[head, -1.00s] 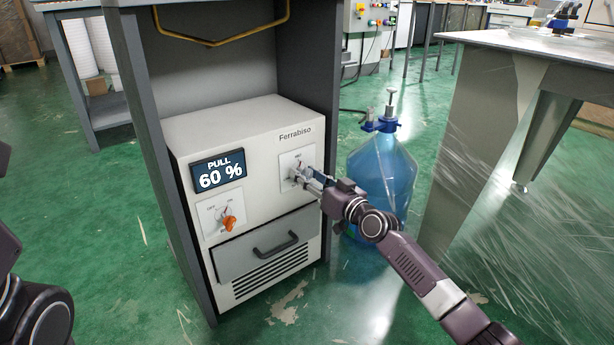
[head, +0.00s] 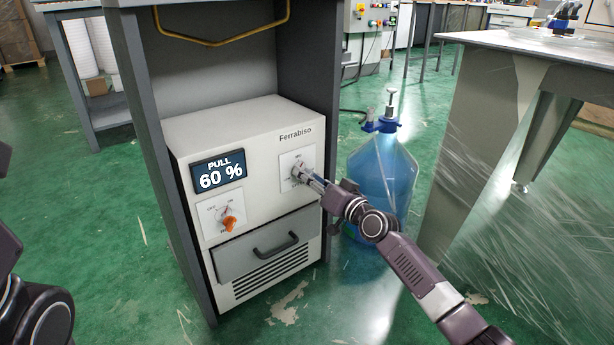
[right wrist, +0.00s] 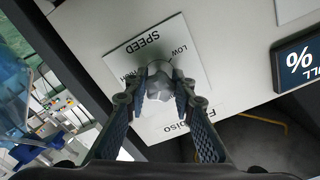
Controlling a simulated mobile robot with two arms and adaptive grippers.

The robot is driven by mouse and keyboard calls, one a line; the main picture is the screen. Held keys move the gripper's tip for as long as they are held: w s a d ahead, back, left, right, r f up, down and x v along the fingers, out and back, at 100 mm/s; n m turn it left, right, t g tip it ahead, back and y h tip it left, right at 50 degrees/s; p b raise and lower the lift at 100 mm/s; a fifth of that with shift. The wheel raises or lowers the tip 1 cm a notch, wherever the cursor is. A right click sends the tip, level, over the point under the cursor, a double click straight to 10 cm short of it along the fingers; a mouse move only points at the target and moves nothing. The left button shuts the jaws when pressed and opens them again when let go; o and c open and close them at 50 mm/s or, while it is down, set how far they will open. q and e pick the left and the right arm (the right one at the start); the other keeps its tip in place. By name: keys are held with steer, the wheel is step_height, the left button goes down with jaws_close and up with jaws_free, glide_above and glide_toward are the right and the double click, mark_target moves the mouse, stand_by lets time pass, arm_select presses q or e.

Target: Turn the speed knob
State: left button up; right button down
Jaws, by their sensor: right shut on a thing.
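The speed knob is a small light-grey knob (right wrist: 160,72) on a white plate (right wrist: 150,50) marked SPEED, with LOW on one side and a partly covered word on the other. In the head view the plate (head: 288,160) is on the upper right of the machine front (head: 262,190). My right gripper (head: 303,178) reaches it from the right. In the right wrist view its fingers (right wrist: 160,97) are shut on the knob, one on each side. The knob's pointer direction is hard to tell. The display (head: 218,173) reads PULL 60 %. My left gripper is not in view.
An orange knob (head: 229,223) is on the lower left of the machine, beside a drawer with a dark handle (head: 275,246). Grey uprights frame the machine. A blue water bottle (head: 378,175) stands close behind my right arm. A metal table (head: 490,110) is at right.

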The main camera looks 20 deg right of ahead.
steer(key=c, duration=1.6)
jaws_free()
steer(key=v, duration=1.2)
